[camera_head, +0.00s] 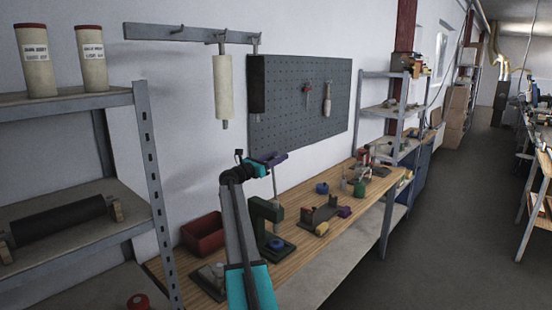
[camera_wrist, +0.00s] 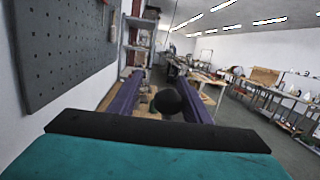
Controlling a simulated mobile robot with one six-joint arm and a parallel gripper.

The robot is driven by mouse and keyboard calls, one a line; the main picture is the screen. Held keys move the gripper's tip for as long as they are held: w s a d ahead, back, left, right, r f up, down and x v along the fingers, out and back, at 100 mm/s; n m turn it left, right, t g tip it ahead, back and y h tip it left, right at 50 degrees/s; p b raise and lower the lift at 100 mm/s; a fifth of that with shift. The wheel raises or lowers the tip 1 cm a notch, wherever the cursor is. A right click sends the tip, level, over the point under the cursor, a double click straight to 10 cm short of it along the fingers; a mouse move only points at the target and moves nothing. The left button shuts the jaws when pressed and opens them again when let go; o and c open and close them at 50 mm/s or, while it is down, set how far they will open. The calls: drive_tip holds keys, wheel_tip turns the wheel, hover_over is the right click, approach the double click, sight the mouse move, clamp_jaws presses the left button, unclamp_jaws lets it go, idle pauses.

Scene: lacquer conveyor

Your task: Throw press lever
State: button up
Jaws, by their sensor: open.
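My gripper (camera_head: 277,159), with purple fingers, is above the green press (camera_head: 266,212) on the wooden workbench. It is open; in the wrist view its fingers (camera_wrist: 160,78) stand wide apart. A round black knob (camera_wrist: 167,101) shows between them, with gaps on both sides, and no finger is seen touching it. It looks like the end of the press lever. In the head view a thin pale rod (camera_head: 275,185) runs from just below my gripper down toward the press. The knob cannot be made out there. My arm hides part of the press.
A red bin (camera_head: 203,234) is left of the press. A blue round piece (camera_head: 277,244) is at the press base. A brown fixture (camera_head: 318,217) and small parts are to the right. A grey pegboard (camera_head: 300,100) and hanging rollers (camera_head: 223,87) are on the wall behind.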

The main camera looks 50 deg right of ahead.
drive_tip(key=b+v, duration=0.4)
drive_tip(key=v, duration=0.9)
drive_tip(key=shift+a+b, duration=0.3)
drive_tip(key=shift+a, duration=0.05)
